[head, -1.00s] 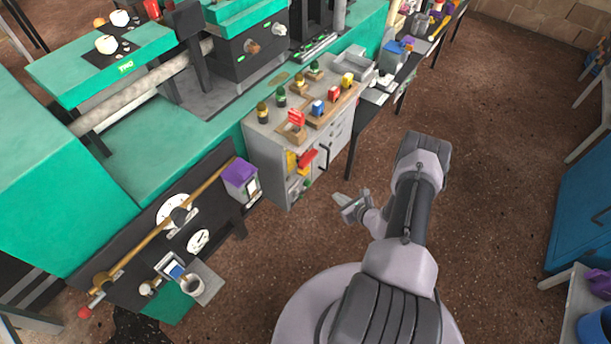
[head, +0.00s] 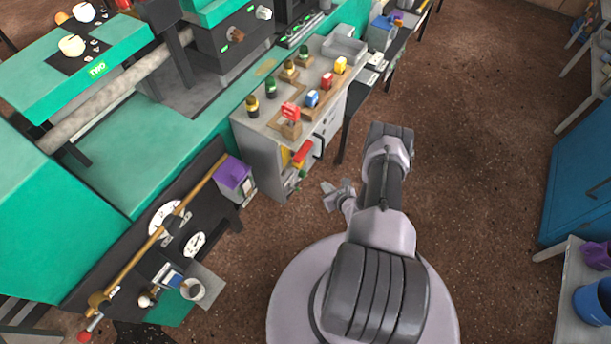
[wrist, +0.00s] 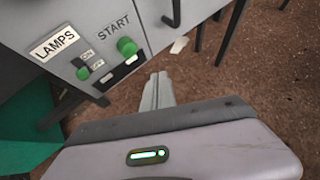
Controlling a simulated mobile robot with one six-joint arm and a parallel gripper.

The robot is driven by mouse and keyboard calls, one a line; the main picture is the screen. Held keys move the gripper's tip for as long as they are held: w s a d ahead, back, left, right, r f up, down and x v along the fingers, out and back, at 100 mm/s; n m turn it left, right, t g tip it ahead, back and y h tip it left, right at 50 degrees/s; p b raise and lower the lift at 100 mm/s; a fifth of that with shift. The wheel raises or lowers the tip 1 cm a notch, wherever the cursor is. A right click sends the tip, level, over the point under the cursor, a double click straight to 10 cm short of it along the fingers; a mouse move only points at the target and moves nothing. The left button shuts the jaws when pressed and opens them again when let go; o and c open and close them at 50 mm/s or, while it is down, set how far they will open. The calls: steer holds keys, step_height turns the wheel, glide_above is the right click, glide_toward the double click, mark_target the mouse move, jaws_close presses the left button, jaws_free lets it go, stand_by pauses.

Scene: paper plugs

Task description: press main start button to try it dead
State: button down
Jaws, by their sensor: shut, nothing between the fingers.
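The start button is a round green knob (wrist: 127,46) under a START label (wrist: 113,25) on the grey cabinet's front, seen in the wrist view. A small indicator by it shows white. My gripper (wrist: 158,76) is shut and empty, its tips below and right of the button in that picture. In the head view my gripper (head: 326,190) is to the right of the grey cabinet (head: 258,160), with floor visible between them. The button is too small to make out surely there.
A LAMPS label (wrist: 52,45) and a small green switch (wrist: 83,73) sit left of the button. A cabinet handle (wrist: 172,14) juts out above right. Coloured plugs (head: 290,112) stand on the cabinet top. Open floor (head: 470,150) lies to the right.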

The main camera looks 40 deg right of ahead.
steer(key=shift+w+a+b, duration=0.15)
steer(key=shift+w+a, duration=0.2)
steer(key=shift+w, duration=0.45)
steer(key=shift+w+a+b, duration=0.2)
steer(key=shift+w+a, duration=0.1)
steer(key=shift+w, duration=0.45)
steer(key=shift+w+a+b, duration=0.15)
steer(key=shift+w+a, duration=0.2)
steer(key=shift+w, duration=0.45)
steer(key=shift+w+a, duration=0.15)
steer(key=shift+w, duration=0.2)
steer(key=shift+w+a, duration=0.15)
steer(key=shift+w, duration=0.35)
stand_by(0.7)
steer(key=shift+s+d, duration=0.35)
steer(key=shift+s, duration=0.55)
steer(key=s, duration=0.1)
steer(key=s+d, duration=0.1)
steer(key=s, duration=0.1)
steer(key=s+d, duration=0.1)
steer(key=shift+s, duration=0.3)
